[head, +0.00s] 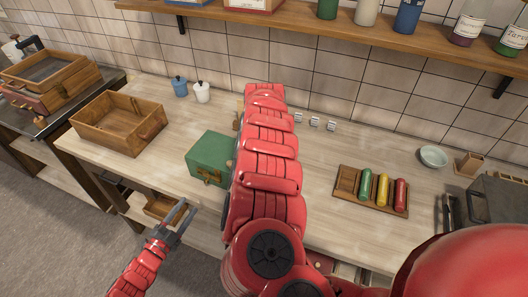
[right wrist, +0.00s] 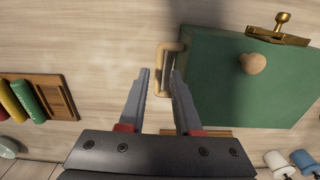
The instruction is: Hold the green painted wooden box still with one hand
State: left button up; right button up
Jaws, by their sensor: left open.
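The green box (head: 210,158) stands on the worktop, left of my right arm, which hides its right side in the head view. My left gripper (head: 181,216) is open and empty, in front of the worktop's front edge, below the box.
A wooden crate (head: 119,140) stands left on the worktop (head: 325,165). Blue and white jars (head: 202,93) stand behind. A wooden tray (head: 346,181) with green, yellow and red rollers lies right of my arm. A shelf (head: 340,27) with bottles hangs above. An open drawer (head: 160,207) sits below the worktop.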

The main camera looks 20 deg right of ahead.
notch_tip(320, 180, down, 6)
jog(key=shift+d+f, duration=0.15)
jog(key=shift+f, duration=0.05)
jog(key=shift+w+f, duration=0.1)
jog(key=shift+f, duration=0.65)
jog(key=shift+c, duration=0.3)
grip_shut()
dwell(0.5)
